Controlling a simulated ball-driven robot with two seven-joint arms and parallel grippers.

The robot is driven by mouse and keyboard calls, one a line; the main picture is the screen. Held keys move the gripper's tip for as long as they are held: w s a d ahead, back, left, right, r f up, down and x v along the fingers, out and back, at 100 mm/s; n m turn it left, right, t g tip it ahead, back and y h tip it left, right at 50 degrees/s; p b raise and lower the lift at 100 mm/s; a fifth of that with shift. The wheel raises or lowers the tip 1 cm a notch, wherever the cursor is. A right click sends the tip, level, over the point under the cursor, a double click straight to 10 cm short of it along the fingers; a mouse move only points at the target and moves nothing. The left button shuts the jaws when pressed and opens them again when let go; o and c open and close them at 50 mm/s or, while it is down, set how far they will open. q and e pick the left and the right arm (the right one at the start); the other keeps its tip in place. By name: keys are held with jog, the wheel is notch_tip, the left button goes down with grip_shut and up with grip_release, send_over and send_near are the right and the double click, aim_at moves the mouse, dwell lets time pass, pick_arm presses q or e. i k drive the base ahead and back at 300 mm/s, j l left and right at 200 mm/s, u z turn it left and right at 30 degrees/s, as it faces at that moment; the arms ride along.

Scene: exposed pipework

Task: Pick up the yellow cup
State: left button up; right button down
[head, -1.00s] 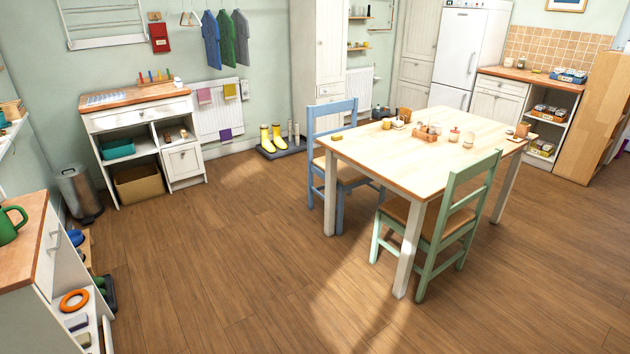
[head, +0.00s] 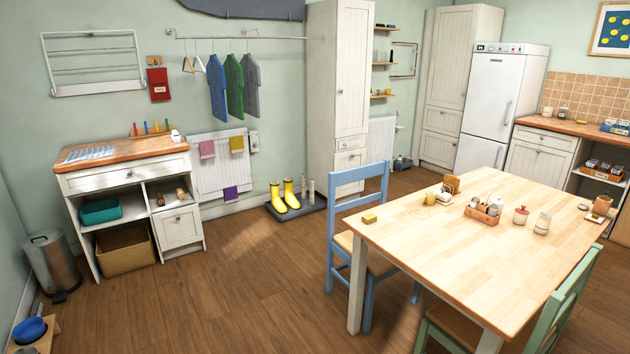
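A small yellow cup (head: 430,198) stands upright on the wooden dining table (head: 450,262), toward its far left part. A yellow block (head: 369,218) lies near the table's left edge, apart from the cup. Neither of my grippers is in view.
A blue chair (head: 358,240) stands at the table's left side and a green chair (head: 553,310) at its near right. A wooden caddy (head: 482,214) and jars stand mid-table. The floor (head: 220,300) left of the table is clear.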

aim_at(430, 197)
jog(key=i+z, duration=0.15)
jog(key=i, duration=0.4)
jog(key=i+j+z, duration=0.2)
jog(key=i, duration=0.3)
jog(key=i+j+z, duration=0.15)
jog(key=i, duration=0.4)
